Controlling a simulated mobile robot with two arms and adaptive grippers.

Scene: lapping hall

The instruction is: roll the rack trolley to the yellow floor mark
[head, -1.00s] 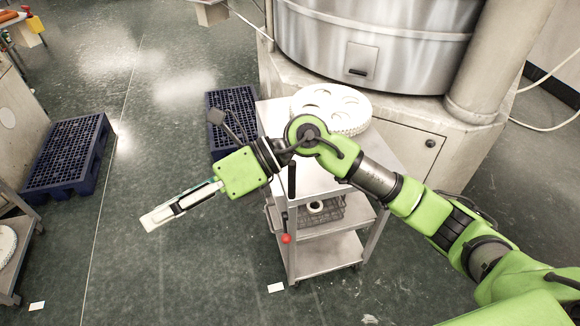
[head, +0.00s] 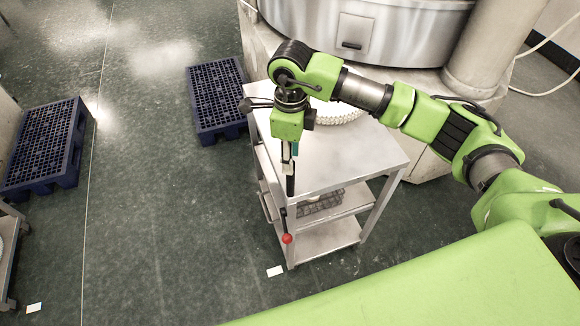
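The rack trolley (head: 350,167) is a pale metal cart with a top and lower shelves, standing in front of the big machine. A white round plate with a toothed rim (head: 338,113) lies on its top, partly hidden by my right arm. A wire basket (head: 322,203) is on a shelf below. An upright black handle (head: 290,186) is at the trolley's near left edge, with a red knob (head: 287,238) lower down. My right gripper (head: 287,168) points down at the handle's upper end; its finger gap and any contact are unclear. My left gripper and a yellow floor mark are not in view.
Blue pallets lie on the floor behind left of the trolley (head: 217,95) and at far left (head: 45,145). The steel machine (head: 400,25) stands close behind the trolley. Small white floor marks (head: 275,271) (head: 34,307) show. The floor left of the trolley is clear.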

